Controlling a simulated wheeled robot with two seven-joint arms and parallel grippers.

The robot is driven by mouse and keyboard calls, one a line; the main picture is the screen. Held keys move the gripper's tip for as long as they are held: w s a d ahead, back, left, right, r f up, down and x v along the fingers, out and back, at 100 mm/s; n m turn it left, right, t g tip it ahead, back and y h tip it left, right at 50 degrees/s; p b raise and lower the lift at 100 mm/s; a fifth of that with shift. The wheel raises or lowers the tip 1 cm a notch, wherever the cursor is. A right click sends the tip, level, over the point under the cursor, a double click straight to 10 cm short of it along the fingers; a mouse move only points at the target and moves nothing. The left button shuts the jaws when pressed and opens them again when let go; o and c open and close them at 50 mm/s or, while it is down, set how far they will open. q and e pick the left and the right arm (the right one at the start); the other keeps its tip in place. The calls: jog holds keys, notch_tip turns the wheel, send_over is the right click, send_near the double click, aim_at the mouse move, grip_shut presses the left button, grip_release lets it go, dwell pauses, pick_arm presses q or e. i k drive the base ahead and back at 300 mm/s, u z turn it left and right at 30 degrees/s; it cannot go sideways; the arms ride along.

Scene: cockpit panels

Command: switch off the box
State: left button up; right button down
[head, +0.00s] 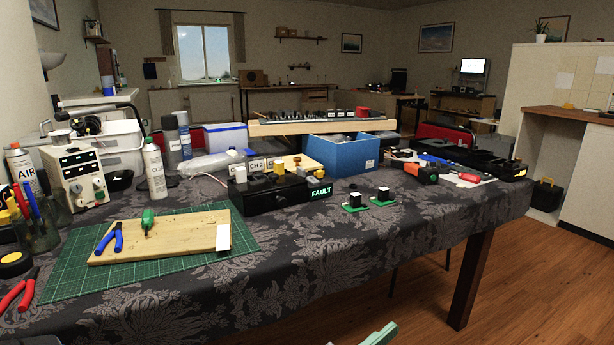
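A black box (262,196) stands on the cloth-covered table near the middle of the head view. A green lit "FAULT" sign shows at its front right. Several controls stand on its top, among them a yellow-topped one (294,160) at the right and labelled white blocks, one reading "CH 2" (256,165). Their exact positions are too small to tell. A pale green piece (380,336) at the bottom edge may be the tip of my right gripper; most of it is cut off. It is well apart from the box. My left gripper is not in view.
A wooden board (165,240) with blue pliers lies on a green mat (62,270) at left. Two small green-based buttons (382,197) sit right of the box. A blue bin (342,155) stands behind. The cloth (330,245) in front of the box is clear.

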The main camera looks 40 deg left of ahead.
aim_at(312, 179)
jog(key=u, duration=1.6)
